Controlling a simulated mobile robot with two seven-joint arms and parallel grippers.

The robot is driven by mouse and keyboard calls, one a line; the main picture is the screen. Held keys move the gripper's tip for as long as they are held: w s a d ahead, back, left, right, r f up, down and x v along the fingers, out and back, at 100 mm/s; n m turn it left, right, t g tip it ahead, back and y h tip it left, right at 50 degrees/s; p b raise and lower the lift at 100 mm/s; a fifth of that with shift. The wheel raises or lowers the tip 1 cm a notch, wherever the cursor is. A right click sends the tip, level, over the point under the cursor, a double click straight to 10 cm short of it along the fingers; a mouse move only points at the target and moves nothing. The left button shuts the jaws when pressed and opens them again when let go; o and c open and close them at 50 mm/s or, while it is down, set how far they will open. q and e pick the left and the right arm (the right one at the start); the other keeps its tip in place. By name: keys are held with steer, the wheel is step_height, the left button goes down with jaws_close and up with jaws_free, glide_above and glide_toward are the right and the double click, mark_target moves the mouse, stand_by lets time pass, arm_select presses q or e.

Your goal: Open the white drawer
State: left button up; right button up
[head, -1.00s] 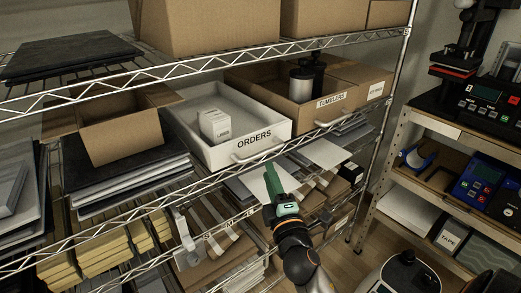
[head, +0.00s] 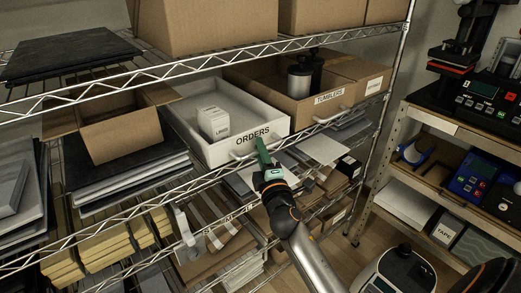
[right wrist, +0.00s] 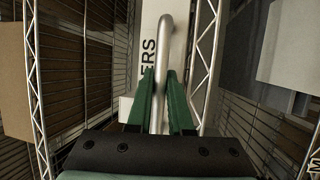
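The white drawer (head: 226,148) is an open-topped bin on the middle rack shelf, labelled ORDERS, with a small white box (head: 213,122) inside. In the right wrist view its front (right wrist: 150,45) and pale bar handle (right wrist: 163,40) show. My right gripper (head: 262,146) is at the drawer's front, by the handle. In the right wrist view its two green fingers (right wrist: 159,75) lie on either side of one stretch of the handle bar, with hardly any gap. I cannot tell whether they press on it. My left gripper is out of view.
A cardboard bin labelled TUMBLERS (head: 310,107) stands right of the drawer. An open carton (head: 125,135) and dark stacks stand left. Wire shelf edges run above and below. A workbench (head: 455,130) with machines stands at the right.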

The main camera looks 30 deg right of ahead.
jaws_close()
steer(key=shift+s, duration=0.15)
stand_by(1.2)
